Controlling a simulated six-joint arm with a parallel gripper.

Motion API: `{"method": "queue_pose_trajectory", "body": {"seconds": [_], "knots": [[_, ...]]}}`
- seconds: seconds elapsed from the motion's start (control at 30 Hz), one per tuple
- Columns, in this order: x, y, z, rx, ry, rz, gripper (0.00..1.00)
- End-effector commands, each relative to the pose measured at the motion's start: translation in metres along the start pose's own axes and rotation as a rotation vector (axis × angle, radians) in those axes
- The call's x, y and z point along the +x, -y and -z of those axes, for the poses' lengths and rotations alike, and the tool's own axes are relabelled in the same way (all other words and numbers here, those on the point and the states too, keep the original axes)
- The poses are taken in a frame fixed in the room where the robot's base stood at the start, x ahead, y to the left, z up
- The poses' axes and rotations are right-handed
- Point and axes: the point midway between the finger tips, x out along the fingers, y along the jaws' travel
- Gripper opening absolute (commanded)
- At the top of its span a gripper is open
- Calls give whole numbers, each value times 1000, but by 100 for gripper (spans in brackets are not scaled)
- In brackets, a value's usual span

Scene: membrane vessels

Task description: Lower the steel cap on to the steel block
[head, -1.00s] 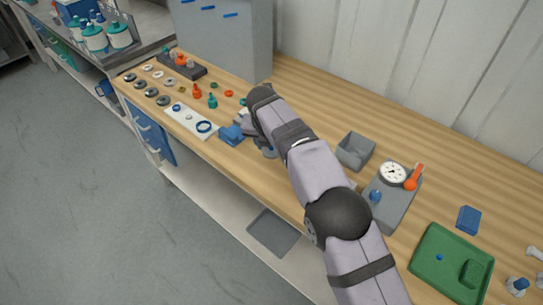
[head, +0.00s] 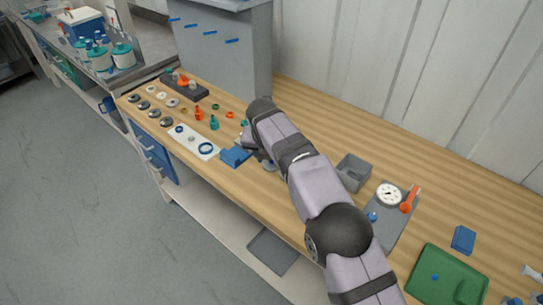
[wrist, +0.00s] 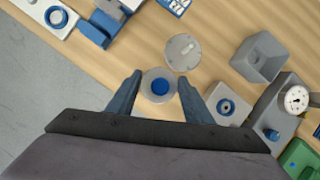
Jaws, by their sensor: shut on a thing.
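My gripper (wrist: 159,96) has its two dark fingers on either side of a round grey piece with a blue centre, which looks like the steel cap (wrist: 146,88). It is shut on this piece, held level as seen from above; its height over the bench cannot be told. A square grey block with a round ringed opening, which looks like the steel block (wrist: 238,113), is just right of the right finger in the wrist view and partly hidden by it. In the head view my arm hides most of the gripper and the block.
A flat grey disc with small holes (wrist: 183,52) lies beyond the fingers. A grey open box (head: 353,172) and a gauge stand (head: 393,222) are to the right. A blue block (head: 235,156) and white plate (head: 205,148) are to the left. The bench's front edge is close.

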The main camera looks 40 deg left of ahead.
Motion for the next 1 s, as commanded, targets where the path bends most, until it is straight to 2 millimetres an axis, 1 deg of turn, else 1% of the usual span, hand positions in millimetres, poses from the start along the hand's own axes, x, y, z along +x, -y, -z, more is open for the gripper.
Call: {"method": "queue_pose_trajectory", "body": {"seconds": [0.03,0.1,0.37,0.47,0.53,0.57,0.67,0.9,1.0], "knots": [[-6,0,-3,0,1,0,19],[-8,0,-4,0,1,0,19],[-8,0,-4,1,1,0,19],[-7,5,-4,17,1,6,19],[-5,13,-3,44,-1,18,19],[-4,18,-2,61,-2,25,19],[2,40,1,140,-8,56,19],[11,113,18,397,-12,161,19],[12,140,27,494,-8,201,19]]}}
